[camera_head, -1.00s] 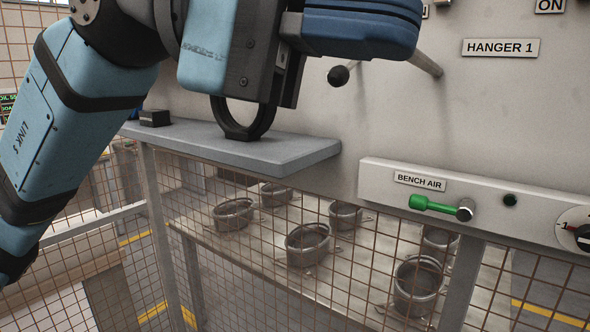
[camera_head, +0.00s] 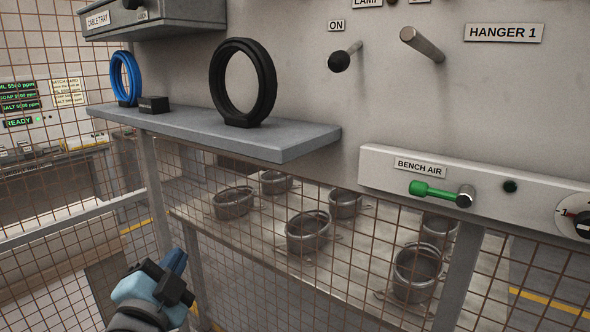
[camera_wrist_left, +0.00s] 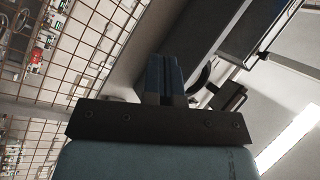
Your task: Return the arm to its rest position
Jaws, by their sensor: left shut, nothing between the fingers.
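My left gripper (camera_head: 176,262) is low at the left of the head view, below the grey shelf and apart from it. Its blue fingers are shut and empty, pointing up and slightly right. In the left wrist view its closed fingers (camera_wrist_left: 164,72) hold nothing, and the dark mounting plate (camera_wrist_left: 160,122) spans the picture below them. Only the hand end of my left arm shows at the bottom edge of the head view. My right gripper is in neither view.
The grey shelf (camera_head: 290,150) carries a standing black ring (camera_head: 268,85), a small black block (camera_head: 153,104) and a blue ring (camera_head: 117,78). Wire mesh (camera_head: 60,250) lies below it. The bench air panel (camera_head: 520,190) with its green lever (camera_head: 433,191) is at right.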

